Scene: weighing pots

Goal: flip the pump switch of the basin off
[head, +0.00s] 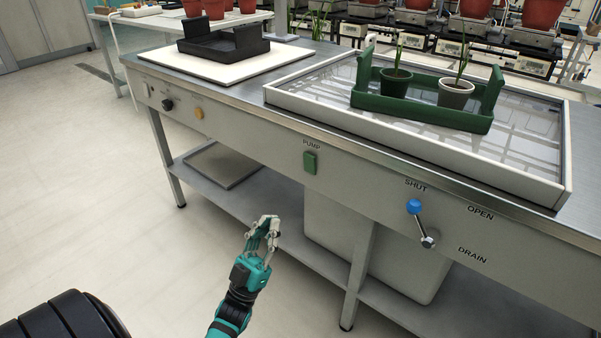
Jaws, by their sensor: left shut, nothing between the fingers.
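The pump switch (310,162) is a small green rocker on the grey front panel of the bench, just under the label PUMP. Whether it is on or off is too small to tell. The basin (420,145) is a shallow white-rimmed tray on the bench top, above and to the right of the switch. My left gripper (268,222) is shut and empty, in front of the bench, below and left of the switch and apart from it. My right gripper is not in view.
A green carrier (420,110) with two potted plants stands in the basin. A black knob (168,104) and yellow button (199,113) are at left. Floor left is clear.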

